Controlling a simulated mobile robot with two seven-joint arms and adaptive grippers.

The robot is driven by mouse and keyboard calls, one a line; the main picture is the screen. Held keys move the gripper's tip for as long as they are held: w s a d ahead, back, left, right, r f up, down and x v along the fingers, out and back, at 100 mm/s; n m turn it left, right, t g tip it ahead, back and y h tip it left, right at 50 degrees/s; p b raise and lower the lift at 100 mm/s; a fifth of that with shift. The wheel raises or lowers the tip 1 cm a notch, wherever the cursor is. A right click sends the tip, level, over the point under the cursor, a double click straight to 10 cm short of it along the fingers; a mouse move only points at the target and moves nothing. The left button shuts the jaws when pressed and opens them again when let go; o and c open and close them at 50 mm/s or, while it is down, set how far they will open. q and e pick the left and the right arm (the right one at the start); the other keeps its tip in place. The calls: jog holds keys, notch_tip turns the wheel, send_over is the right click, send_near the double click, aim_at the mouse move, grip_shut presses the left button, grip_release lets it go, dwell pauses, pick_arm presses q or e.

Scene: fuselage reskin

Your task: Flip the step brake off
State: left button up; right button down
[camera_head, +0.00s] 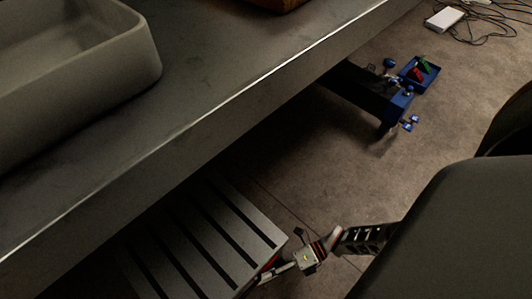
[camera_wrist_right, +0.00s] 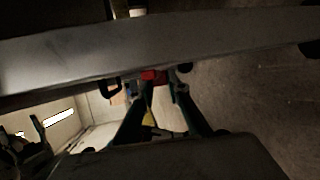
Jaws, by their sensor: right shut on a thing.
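The slatted grey step (camera_head: 222,238) stands low beside the workbench at the bottom of the head view. A small red part, which looks like the step brake (camera_head: 269,264), shows at its right edge, mostly hidden by the gripper. My right gripper (camera_head: 278,271) reaches in from the right, low at that edge. In the right wrist view the red brake (camera_wrist_right: 153,76) lies at the tips of the two dark fingers (camera_wrist_right: 163,88), and the gripper is shut on it. Whether the brake is on or off cannot be told. My left gripper is not in view.
The grey workbench (camera_head: 225,85) crosses above the step and carries a large grey bin (camera_head: 110,65). A blue stand (camera_head: 365,95) with a blue tray (camera_head: 432,78) of red and green items is farther off. Cables and a white box (camera_head: 444,19) lie at top right. Floor between is clear.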

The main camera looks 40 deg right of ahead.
jog(key=shift+s, duration=0.1)
dwell(0.3)
jog(key=c, duration=1.9)
grip_release()
jog(key=v, duration=1.2)
